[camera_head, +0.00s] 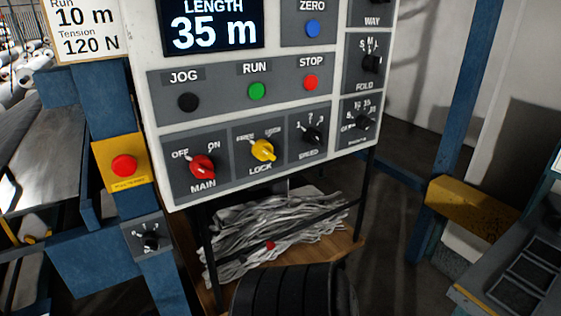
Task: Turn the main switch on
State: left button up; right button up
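The main switch (202,167) is a red rotary knob at the lower left of the white control panel. It sits above the label MAIN, with OFF marked at its upper left and ON at its upper right. Its narrow end points up and to the left, toward OFF. Neither of my grippers shows in the head view.
A yellow LOCK knob (263,150) and a black SPEED knob (312,136) are right of the main switch. JOG (188,102), RUN (257,91) and STOP (310,82) buttons are above. A red emergency button (124,166) is at left. The space before the panel looks clear.

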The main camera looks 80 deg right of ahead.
aim_at(201, 166)
jog(key=z, duration=2.45)
